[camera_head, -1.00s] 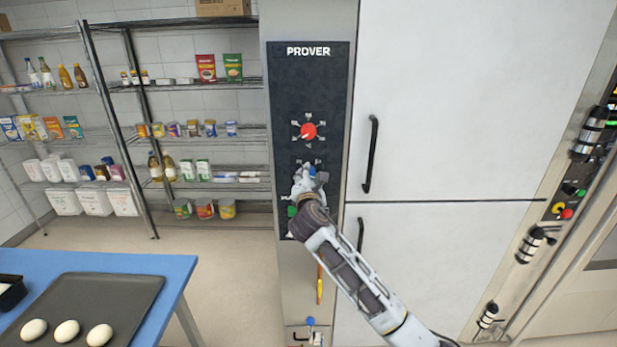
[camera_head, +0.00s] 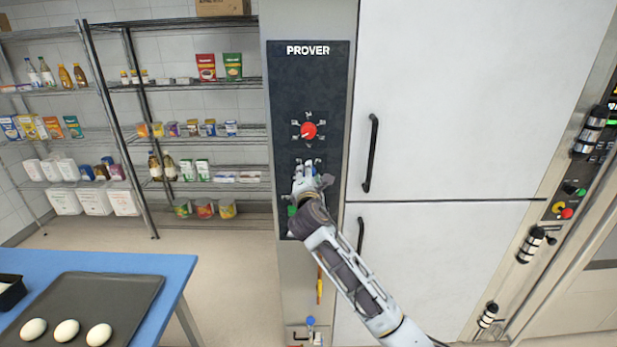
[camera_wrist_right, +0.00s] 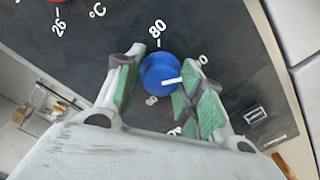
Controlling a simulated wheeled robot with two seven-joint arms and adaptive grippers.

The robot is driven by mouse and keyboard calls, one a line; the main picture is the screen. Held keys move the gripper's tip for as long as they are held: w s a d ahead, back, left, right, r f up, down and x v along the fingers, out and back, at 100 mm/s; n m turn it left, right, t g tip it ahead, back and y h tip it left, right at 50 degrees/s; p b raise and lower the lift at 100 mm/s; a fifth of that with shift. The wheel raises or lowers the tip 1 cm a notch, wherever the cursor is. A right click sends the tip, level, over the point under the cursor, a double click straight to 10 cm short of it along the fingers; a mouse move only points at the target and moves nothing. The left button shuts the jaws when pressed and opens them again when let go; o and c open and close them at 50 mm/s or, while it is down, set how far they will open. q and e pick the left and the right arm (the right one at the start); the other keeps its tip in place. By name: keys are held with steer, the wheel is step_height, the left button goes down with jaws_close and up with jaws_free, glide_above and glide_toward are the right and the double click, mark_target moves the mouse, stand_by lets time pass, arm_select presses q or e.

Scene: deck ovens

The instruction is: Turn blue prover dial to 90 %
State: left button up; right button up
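The blue prover dial (camera_wrist_right: 155,72) sits on the black panel (camera_head: 282,90). In the right wrist view its white pointer points right, below a partly hidden label of which only a 0 reads clearly; the 80 label stands above the dial. My right gripper (camera_wrist_right: 164,88) is open, with one green-padded finger on each side of the dial. I cannot tell whether either pad touches it. In the head view my right gripper (camera_head: 315,178) covers most of the dial. My left gripper is not in view.
A red dial (camera_head: 309,131) is above on the same panel, and a green button (camera_head: 292,211) is below. A fridge-like white door (camera_head: 450,110) with a black handle (camera_head: 371,153) stands right. A blue table (camera_head: 160,268) with a tray (camera_head: 110,290) is at lower left.

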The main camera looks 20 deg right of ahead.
steer(key=shift+o, duration=1.4)
steer(key=shift+w+f, duration=0.1)
steer(key=v, duration=1.2)
